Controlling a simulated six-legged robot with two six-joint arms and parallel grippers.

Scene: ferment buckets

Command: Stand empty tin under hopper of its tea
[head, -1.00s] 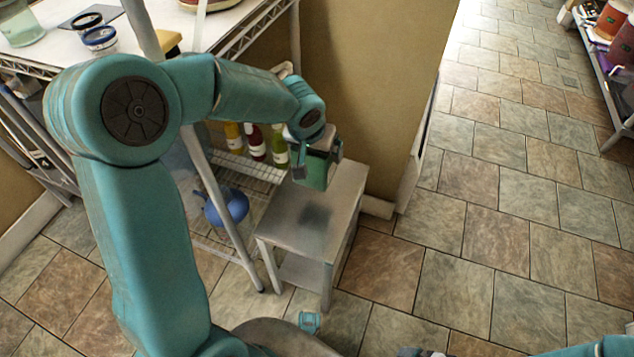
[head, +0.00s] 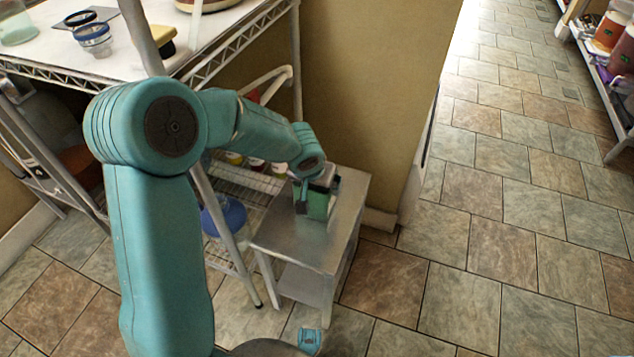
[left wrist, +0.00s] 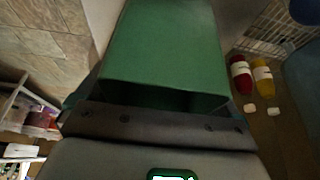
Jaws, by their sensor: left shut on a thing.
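A green tin (head: 318,206) is held by my left gripper (head: 318,185) over the small metal stand (head: 285,240) beside the wire shelf. The tin looks upright, low over the stand's top; I cannot tell whether it touches. In the left wrist view the tin (left wrist: 165,50) fills the top middle, just beyond the dark gripper body (left wrist: 150,128). The gripper hides part of the tin in the head view. No hopper can be made out.
A wire shelf unit (head: 245,180) with bottles and a blue round vessel (head: 224,215) stands left of the stand. Jars (head: 93,40) sit on its white top. A tan wall (head: 365,100) rises behind. Tiled floor (head: 480,250) is clear to the right.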

